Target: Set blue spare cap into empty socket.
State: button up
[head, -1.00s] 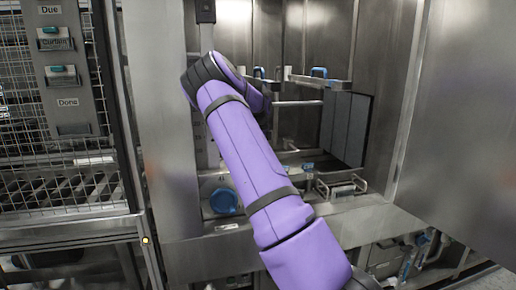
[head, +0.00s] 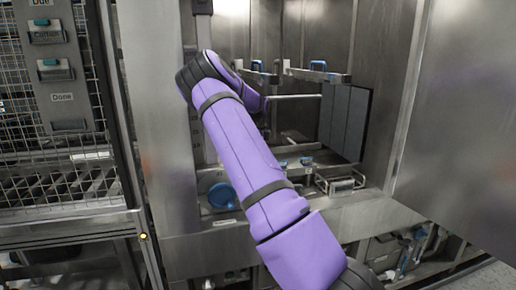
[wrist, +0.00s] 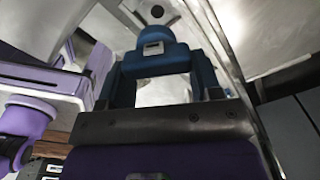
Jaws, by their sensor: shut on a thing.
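A blue rounded cap (wrist: 166,36) with a small pale label shows upright in the wrist view. My gripper (wrist: 163,66) is shut on it, with a dark blue finger on each side. A dark round opening (wrist: 158,11) shows on the pale metal just beyond the cap, apart from it in the picture. I cannot tell whether this is the empty socket. In the head view my purple arm reaches into the steel bay, and my gripper and the held cap are hidden behind it.
A larger round blue lid (head: 222,196) sits on the ledge left of my arm. Rails with blue handles (head: 318,66) hang above grey panels (head: 344,120). A wire basket (head: 340,183) stands right of my arm. A steel door (head: 455,110) stands at the right.

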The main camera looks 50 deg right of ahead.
jog(key=shift+f, duration=2.8)
jog(key=shift+f, duration=0.1)
jog(key=shift+f, duration=0.55)
jog(key=shift+f, duration=0.25)
jog(key=o, duration=1.1)
jog(key=shift+c, duration=0.2)
jog(key=shift+r, duration=3.8)
jog(key=shift+s, duration=0.1)
